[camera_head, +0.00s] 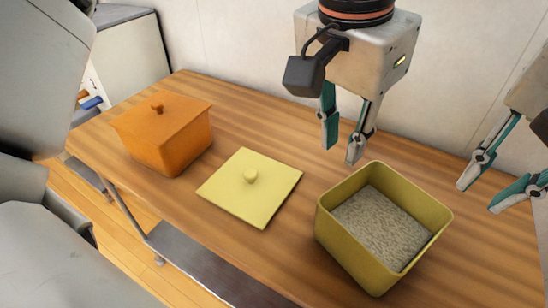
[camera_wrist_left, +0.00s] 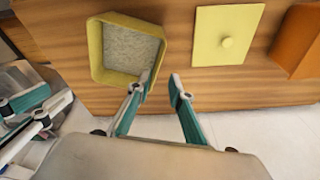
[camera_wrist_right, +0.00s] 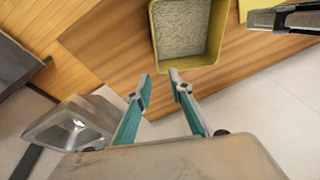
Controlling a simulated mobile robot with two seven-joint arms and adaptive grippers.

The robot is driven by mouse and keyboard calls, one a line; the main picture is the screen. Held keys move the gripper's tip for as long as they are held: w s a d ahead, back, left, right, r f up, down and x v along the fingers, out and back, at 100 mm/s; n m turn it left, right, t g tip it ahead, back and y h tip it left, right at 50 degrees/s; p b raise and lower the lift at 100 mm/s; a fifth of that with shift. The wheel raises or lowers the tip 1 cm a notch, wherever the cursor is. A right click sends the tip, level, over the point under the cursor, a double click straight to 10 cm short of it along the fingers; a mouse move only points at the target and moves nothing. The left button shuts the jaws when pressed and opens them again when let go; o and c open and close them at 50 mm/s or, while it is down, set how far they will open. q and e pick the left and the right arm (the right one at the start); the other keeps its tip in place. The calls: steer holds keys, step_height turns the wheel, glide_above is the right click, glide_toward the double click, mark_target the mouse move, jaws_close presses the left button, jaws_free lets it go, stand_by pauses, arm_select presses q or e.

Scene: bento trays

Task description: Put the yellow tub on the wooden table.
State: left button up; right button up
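The yellow tub (camera_head: 345,235) stands upright and uncovered on the wooden table (camera_head: 265,125), with grey grainy contents in it. It also shows in the left wrist view (camera_wrist_left: 95,50) and the right wrist view (camera_wrist_right: 187,60). A flat yellow lid with a round knob (camera_head: 270,192) lies left of the tub, apart from it. My left gripper (camera_head: 342,150) is open and empty near the tub's far corner; I cannot tell whether it touches. My right gripper (camera_head: 478,196) is open and empty to the right of the tub.
An orange tub with its lid on (camera_head: 165,145) stands at the table's left end. A plain wall runs close behind the table. Bare table lies between the orange tub and the yellow lid.

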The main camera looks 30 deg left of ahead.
steer(key=shift+v, duration=1.4)
